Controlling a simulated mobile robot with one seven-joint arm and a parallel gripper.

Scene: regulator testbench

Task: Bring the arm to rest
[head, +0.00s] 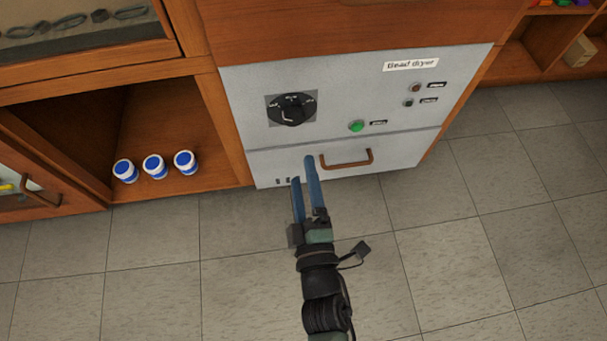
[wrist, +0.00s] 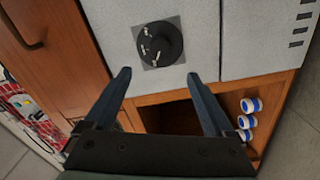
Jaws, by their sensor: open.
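My gripper (head: 304,172) has two long blue fingers and is at the end of my arm, in front of the bead dryer (head: 345,95). Its fingers are apart with nothing between them. In the wrist view my gripper (wrist: 158,75) is also open and empty, and the dryer's black dial (wrist: 158,43) shows beyond the fingertips. In the head view the fingertips overlap the dryer's lower drawer front (head: 395,152), left of its brown handle (head: 347,160). I cannot tell whether they touch it.
Several dryer controls, including a green button (head: 356,126), face me. Another wooden shelf (head: 515,65) stands on the right. The tiled floor (head: 450,250) is clear around my arm.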

